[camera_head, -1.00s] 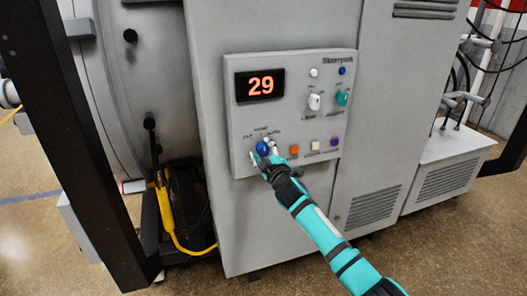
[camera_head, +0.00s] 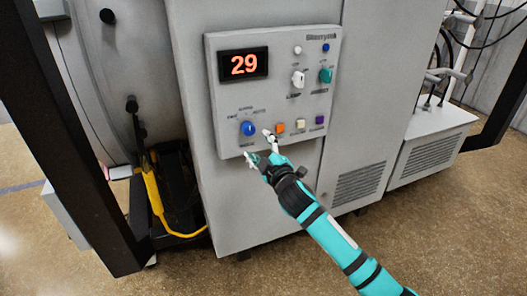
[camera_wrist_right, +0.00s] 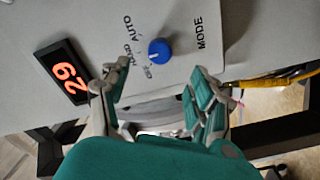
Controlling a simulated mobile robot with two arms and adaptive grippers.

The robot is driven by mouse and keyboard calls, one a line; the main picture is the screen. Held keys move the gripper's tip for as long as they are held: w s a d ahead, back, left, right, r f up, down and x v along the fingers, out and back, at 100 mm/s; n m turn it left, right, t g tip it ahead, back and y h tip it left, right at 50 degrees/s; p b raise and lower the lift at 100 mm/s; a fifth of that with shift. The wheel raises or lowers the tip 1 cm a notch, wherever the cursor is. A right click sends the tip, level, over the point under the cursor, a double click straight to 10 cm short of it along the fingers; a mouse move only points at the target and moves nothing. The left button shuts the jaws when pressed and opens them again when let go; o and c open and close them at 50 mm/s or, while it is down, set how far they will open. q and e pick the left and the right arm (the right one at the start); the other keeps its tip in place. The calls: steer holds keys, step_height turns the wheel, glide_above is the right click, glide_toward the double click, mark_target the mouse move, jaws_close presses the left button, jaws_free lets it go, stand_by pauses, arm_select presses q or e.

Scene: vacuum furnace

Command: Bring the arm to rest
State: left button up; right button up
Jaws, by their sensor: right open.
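My right arm, teal and black, comes in from the lower right in the head view. Its gripper (camera_head: 257,146) is open and empty, just below and right of the blue mode knob (camera_head: 248,128) on the control panel (camera_head: 227,110). In the right wrist view the open fingers (camera_wrist_right: 160,97) stand apart, and the blue knob (camera_wrist_right: 159,51) shows beyond them, not between them. The knob's white mark points toward one of the printed labels; which one I cannot tell for sure. My left gripper does not show.
The panel has a display (camera_head: 243,64) reading 29, a white lamp knob (camera_head: 298,79), a teal knob (camera_head: 325,75) and orange (camera_head: 280,127), cream and purple buttons. A yellow-handled jack (camera_head: 153,190) stands at left. Open floor lies in front of the cabinet.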

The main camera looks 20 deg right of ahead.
steer(key=shift+s, duration=1.05)
steer(key=s+d+f+m+g, duration=0.1)
steer(key=s+f+g, duration=0.15)
steer(key=f, duration=0.85)
steer(key=s+d+f+m+g, duration=0.1)
steer(key=s+f+g, duration=0.15)
steer(key=f, duration=0.85)
steer(key=s+d+f+m+g, duration=0.15)
steer(key=s+f, duration=0.25)
steer(key=f, duration=0.7)
steer(key=s+f+m+g+h, duration=0.1)
steer(key=s+f+m+g, duration=0.3)
steer(key=s+f, duration=1.4)
steer(key=s+a+f+m+g, duration=0.1)
steer(key=s+f+g, duration=0.2)
steer(key=s, duration=1.2)
steer(key=s+a+f+g, duration=0.2)
steer(key=s+f, duration=0.8)
steer(key=s, duration=0.6)
steer(key=shift+s+m+g, duration=0.25)
steer(key=shift+m+g, duration=0.1)
steer(key=shift+g, duration=0.4)
